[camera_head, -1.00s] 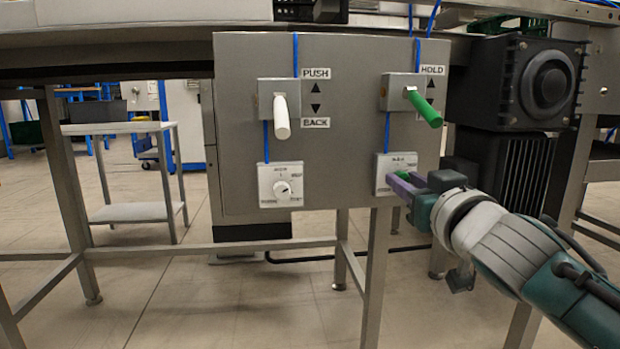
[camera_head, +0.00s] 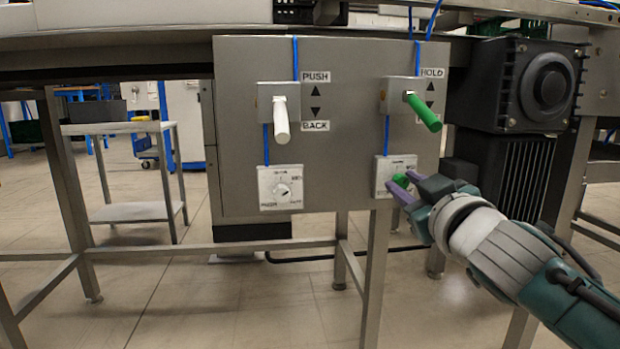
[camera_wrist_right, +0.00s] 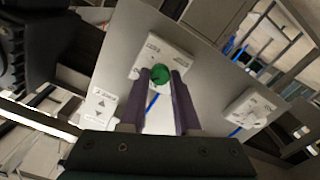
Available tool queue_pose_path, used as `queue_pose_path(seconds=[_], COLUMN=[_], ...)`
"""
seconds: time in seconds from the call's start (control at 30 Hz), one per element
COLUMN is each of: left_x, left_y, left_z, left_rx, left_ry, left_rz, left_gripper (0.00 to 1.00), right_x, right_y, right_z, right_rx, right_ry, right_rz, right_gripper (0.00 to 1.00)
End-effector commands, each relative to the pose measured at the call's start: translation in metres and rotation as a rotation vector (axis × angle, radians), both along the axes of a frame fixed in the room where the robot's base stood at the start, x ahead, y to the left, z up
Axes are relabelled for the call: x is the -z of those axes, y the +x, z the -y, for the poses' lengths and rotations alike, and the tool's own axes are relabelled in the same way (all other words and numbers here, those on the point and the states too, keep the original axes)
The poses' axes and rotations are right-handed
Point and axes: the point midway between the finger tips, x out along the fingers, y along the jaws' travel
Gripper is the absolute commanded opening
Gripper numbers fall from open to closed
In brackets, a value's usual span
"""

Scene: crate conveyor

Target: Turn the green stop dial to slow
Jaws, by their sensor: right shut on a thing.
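The green stop dial (camera_head: 402,181) sits on a white square plate (camera_head: 381,182) at the lower right of the grey control panel. In the right wrist view the green dial (camera_wrist_right: 161,74) lies between the tips of my purple fingers. My right gripper (camera_head: 405,185) is shut on the dial, coming from the lower right. In the right wrist view the gripper (camera_wrist_right: 162,80) hides part of the plate's lower side. The dial's pointer and most of the label words are too small or covered to read. My left gripper does not show.
A green HOLD lever (camera_head: 424,111) sticks out above the dial. A white PUSH/BACK lever (camera_head: 282,120) and a second dial with a white plate (camera_head: 281,187) are to the left. A black motor (camera_head: 516,84) stands right of the panel.

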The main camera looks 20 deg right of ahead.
Motion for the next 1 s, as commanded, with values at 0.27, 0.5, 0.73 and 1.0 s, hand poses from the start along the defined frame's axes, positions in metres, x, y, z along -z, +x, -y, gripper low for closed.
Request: queue_pose_path(seconds=[0.27,0.5,0.73,1.0], left_x=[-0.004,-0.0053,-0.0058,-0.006], left_y=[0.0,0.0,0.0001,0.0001], left_z=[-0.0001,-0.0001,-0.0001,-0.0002], left_rx=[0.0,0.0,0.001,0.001], left_ry=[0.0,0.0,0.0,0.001], left_rz=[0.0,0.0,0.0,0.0], left_gripper=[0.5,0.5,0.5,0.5], right_x=[0.0,0.0005,0.0007,0.0009], right_y=[0.0001,0.0001,0.0002,0.0002], right_z=[-0.0001,-0.0002,-0.0004,-0.0004], right_rx=[0.001,0.001,0.001,0.001], right_ry=[-0.253,-0.447,-0.578,-0.653], right_rz=[-0.063,-0.109,-0.14,-0.158], right_gripper=[0.0,0.0,0.0,0.0])
